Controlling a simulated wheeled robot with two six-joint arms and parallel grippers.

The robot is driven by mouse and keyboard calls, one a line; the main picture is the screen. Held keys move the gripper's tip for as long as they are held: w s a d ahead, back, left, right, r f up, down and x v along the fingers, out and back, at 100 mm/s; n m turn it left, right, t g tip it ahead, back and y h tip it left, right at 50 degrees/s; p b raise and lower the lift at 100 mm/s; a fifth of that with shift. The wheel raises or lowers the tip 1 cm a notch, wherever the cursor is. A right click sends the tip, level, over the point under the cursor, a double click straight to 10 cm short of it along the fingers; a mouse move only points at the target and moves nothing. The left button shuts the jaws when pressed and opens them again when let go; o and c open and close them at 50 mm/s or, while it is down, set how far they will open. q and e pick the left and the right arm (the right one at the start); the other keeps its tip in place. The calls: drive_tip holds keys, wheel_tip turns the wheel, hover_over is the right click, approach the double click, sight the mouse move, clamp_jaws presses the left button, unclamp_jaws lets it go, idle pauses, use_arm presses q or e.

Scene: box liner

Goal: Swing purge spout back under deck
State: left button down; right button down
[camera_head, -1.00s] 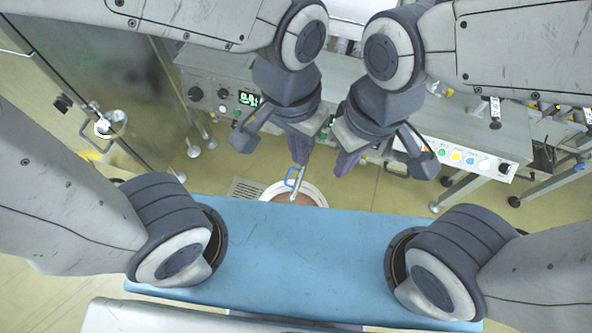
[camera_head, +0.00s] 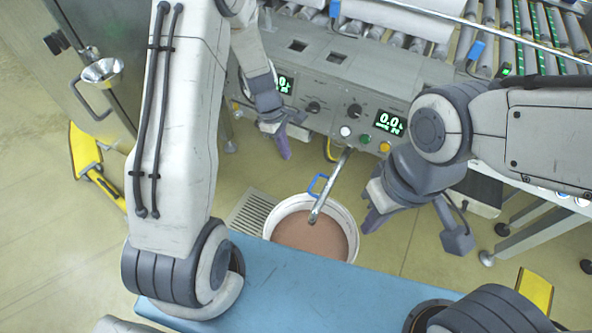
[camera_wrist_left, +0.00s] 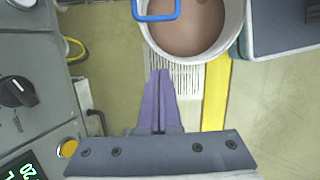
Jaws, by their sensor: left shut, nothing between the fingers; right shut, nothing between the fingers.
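The purge spout (camera_head: 331,187) is a metal tube that sticks out from under the machine's front, its end over a white bucket (camera_head: 351,226) of brown liquid. A blue loop handle (camera_head: 318,186) is on its left side; the handle also shows at the top of the left wrist view (camera_wrist_left: 157,16). My left gripper (camera_head: 284,150) is shut and empty, to the left of the spout and apart from the handle. Its purple fingers (camera_wrist_left: 160,76) point toward the bucket in the wrist view. My right gripper (camera_head: 371,219) is shut and empty, just right of the bucket.
The machine deck (camera_head: 340,75) carries knobs, buttons and green displays, with rollers (camera_head: 500,40) behind. A floor grate (camera_head: 250,214) lies left of the bucket. A blue-topped surface (camera_head: 300,285) is in front. A yellow floor item (camera_head: 95,165) and a metal funnel (camera_head: 102,70) are at left.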

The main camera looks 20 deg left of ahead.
sight(327, 178)
use_arm(q)
drive_tip(key=s+d+f+b, duration=0.1)
drive_tip(key=d+f+b, duration=0.4)
drive_tip(key=f, duration=0.3)
drive_tip(key=shift+d+f, duration=0.25)
drive_tip(key=shift+d, duration=0.45)
drive_tip(key=shift+d, duration=0.1)
